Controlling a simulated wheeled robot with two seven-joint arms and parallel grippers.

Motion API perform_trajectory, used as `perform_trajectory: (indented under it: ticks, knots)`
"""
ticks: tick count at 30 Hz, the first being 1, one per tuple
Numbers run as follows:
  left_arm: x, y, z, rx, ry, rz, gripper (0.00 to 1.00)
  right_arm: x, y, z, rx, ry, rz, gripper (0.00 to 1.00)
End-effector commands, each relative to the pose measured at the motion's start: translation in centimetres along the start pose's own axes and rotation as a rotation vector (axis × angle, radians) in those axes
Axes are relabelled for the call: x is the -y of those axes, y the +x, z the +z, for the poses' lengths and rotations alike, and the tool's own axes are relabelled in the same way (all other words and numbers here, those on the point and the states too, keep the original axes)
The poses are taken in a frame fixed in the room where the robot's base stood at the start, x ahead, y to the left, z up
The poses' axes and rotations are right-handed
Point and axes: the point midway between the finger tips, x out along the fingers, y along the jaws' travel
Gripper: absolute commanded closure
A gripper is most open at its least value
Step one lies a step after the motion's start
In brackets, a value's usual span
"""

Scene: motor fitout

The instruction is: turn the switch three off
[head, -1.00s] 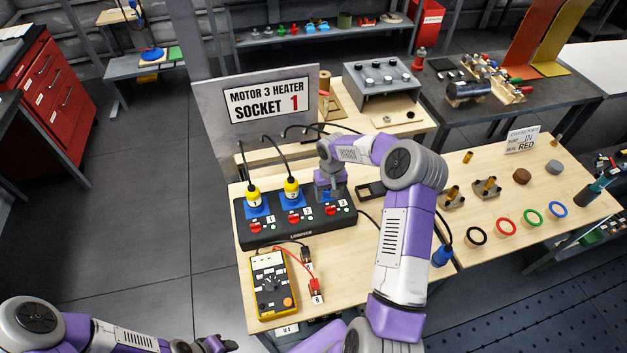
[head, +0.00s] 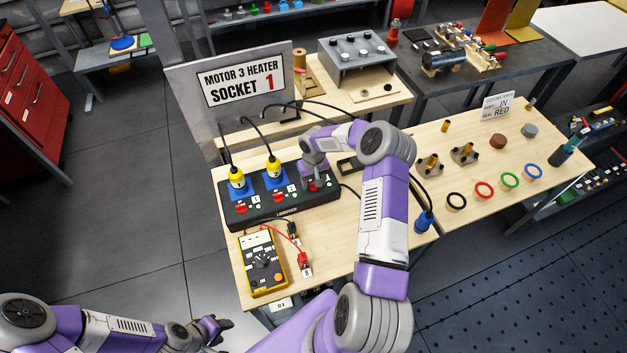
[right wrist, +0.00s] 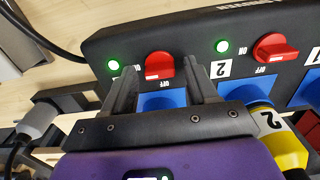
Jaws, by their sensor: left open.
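The black power box (head: 250,214) lies on the wooden bench, with red rotary switches and green lamps along its front. Switch three (right wrist: 160,66) is the red knob at the box's right end in the head view, where it is partly covered (head: 313,186). My left gripper (head: 217,328) is open and empty at lower left.
Yellow plugs (head: 273,170) with black cables stand in the first two sockets. Plug two (right wrist: 275,128) is close beside my right gripper. A yellow multimeter (head: 263,263) lies in front of the box. A sign panel (head: 238,85) stands behind it.

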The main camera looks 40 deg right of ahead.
Motion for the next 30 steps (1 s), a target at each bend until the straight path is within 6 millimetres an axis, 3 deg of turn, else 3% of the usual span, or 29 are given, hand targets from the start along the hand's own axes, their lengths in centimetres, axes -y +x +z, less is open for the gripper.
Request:
perform_trajectory:
  ticks: [1, 10, 20, 30]
  knots:
    - [0.0, 0.0, 0.0, 0.000, 0.000, 0.000, 0.57, 0.0, 0.0, 0.0, 0.000, 0.000, 0.000, 0.51]
    - [0.0, 0.0, 0.0, 0.000, 0.000, 0.000, 0.57, 0.0, 0.0, 0.0, 0.001, 0.000, 0.000, 0.94]
    - [0.2, 0.6, 0.0, 0.000, 0.000, 0.000, 0.57, 0.0, 0.1, 0.0, 0.001, -0.054, 0.001, 0.94]
    - [1.0, 2.7, -0.1, 0.000, 0.000, 0.000, 0.57, 0.0, 0.2, 0.0, 0.000, -0.298, 0.002, 0.94]
